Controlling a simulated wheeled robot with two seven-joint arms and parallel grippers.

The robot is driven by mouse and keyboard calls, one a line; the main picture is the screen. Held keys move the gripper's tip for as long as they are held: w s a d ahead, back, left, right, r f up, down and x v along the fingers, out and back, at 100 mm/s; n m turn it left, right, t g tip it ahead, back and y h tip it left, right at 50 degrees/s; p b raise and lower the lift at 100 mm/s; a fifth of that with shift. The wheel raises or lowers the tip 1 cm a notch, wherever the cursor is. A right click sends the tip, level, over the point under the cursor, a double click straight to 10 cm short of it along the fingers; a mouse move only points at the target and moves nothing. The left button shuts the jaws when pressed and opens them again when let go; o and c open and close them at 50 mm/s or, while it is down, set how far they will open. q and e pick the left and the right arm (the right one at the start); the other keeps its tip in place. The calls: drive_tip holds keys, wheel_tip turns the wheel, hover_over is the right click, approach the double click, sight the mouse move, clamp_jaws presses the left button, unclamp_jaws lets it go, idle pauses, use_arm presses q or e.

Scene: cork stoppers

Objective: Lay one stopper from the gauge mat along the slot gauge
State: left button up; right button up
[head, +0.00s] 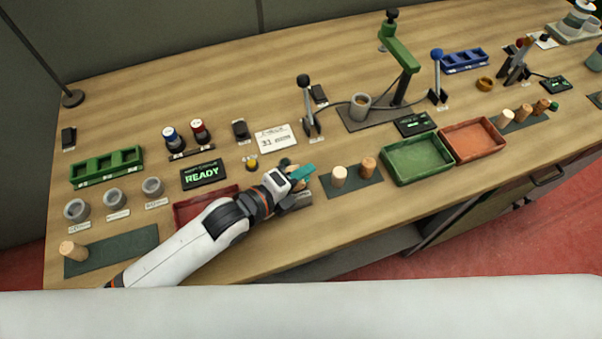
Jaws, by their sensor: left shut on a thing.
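My left gripper (299,174) reaches in from the left, over a grey metal block (298,201) that looks like the slot gauge. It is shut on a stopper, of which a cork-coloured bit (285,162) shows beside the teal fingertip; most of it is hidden. I cannot tell whether it touches the gauge. The dark gauge mat (352,200) lies just to the right. A pale stopper (339,176) and a browner stopper (368,167) stand upright on it. My right gripper is not in view.
A red tray (190,213) lies partly under my left arm. A green tray (417,159) and an orange tray (472,141) sit right of the mat. A lever (306,106) and a green press (400,55) stand behind. Another mat (125,249) holds a stopper at the left.

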use_arm(q)
drive_tip(key=shift+f, duration=0.35)
drive_tip(key=o, duration=1)
drive_tip(key=shift+s+f, duration=0.1)
drive_tip(key=shift+f, duration=0.05)
drive_tip(key=shift+s+f, duration=0.1)
drive_tip(key=shift+f, duration=0.1)
drive_tip(key=shift+a, duration=0.15)
drive_tip(key=shift+s+a+b, duration=0.2)
drive_tip(key=shift+b, duration=0.15)
drive_tip(key=v, duration=0.3)
drive_tip(key=b+v, duration=0.1)
drive_tip(key=v, duration=0.2)
drive_tip(key=r+v, duration=0.1)
drive_tip(key=v, duration=0.3)
drive_tip(key=shift+w, duration=0.15)
drive_tip(key=shift+s+a+r+b, duration=0.3)
drive_tip(key=shift+s+a+r, duration=0.05)
drive_tip(key=shift+r, duration=0.1)
